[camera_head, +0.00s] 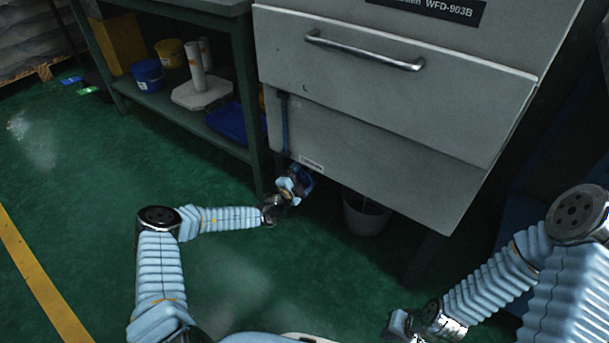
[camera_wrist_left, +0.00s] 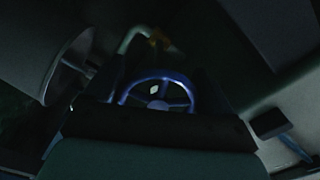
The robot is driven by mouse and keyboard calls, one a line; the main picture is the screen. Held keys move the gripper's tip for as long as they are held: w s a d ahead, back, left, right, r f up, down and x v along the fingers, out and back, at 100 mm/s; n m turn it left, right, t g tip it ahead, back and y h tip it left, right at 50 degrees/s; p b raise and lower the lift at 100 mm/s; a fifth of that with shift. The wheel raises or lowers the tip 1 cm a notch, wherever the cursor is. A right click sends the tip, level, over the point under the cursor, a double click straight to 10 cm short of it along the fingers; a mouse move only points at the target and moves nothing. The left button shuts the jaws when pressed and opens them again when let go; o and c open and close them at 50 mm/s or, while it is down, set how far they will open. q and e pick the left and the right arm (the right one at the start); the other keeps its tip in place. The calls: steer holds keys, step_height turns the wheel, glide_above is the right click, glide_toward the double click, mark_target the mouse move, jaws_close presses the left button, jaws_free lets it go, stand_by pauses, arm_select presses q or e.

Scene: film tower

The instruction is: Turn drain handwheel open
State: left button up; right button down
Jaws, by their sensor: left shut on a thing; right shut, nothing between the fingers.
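The blue drain handwheel (camera_head: 306,182) sits low under the front edge of the grey cabinet, below a small white label. My left gripper (camera_head: 292,188) is at the wheel and shut on its rim, covering part of it. In the left wrist view the wheel's blue rim and spokes (camera_wrist_left: 163,80) show just beyond my dark gripper (camera_wrist_left: 158,128); the near part of the rim is hidden. My right gripper (camera_head: 398,325) is shut and empty, low at the bottom right, away from the wheel.
A grey bucket (camera_head: 366,214) stands on the floor under the cabinet, right of the wheel. The cabinet (camera_head: 390,110) overhangs it, with a drawer handle above. A shelf bench (camera_head: 190,113) with buckets stands to the left. The green floor in front is clear.

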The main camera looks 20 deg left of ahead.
arm_select(q)
steer(key=n, duration=0.3)
steer(key=n+b, duration=0.1)
steer(key=n, duration=0.1)
steer(key=shift+f+n, duration=0.3)
steer(key=shift+s+d+n+b, duration=0.1)
steer(key=shift+n+b, duration=0.1)
steer(key=shift+n, duration=0.8)
steer(key=shift+d+n+b, duration=0.1)
steer(key=shift+n+b, duration=0.05)
steer(key=shift+n, duration=0.85)
steer(key=o, duration=0.9)
steer(key=shift+c, duration=0.2)
steer(key=p+v, duration=0.2)
steer(key=v, duration=1.1)
steer(key=shift+s, duration=0.4)
steer(key=shift+a, duration=0.1)
